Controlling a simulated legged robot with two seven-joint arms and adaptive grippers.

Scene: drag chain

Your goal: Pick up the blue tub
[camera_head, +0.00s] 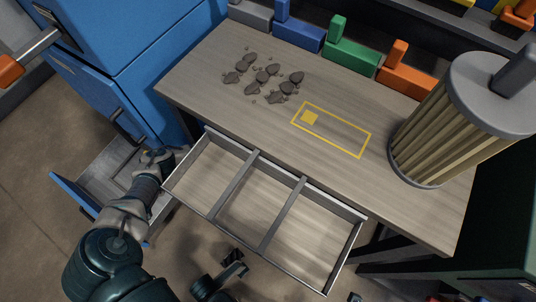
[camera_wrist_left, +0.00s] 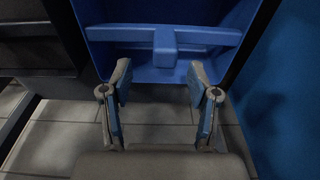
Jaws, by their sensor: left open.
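In the head view a blue block-like bin (camera_head: 298,34) with an upright tab stands in the row along the table's back edge; I cannot tell if it is the tub. In the left wrist view a blue box-like body (camera_wrist_left: 165,62) with a T-shaped ledge lies just beyond my left gripper (camera_wrist_left: 160,82). I cannot tell whether it is the same thing. The left gripper is open, its two fingers apart with nothing between them. In the head view it (camera_head: 158,160) is at the table's left end, over an open drawer. A dark jointed part (camera_head: 228,270) at the bottom may be my right gripper.
A blue cabinet (camera_head: 150,50) has an open grey drawer (camera_head: 105,170). A three-part tray (camera_head: 262,208) sticks out from the table's front edge. The table (camera_head: 215,120) holds dark lumps (camera_head: 265,75), a yellow outline (camera_head: 335,130) and a ribbed cylinder (camera_head: 440,130).

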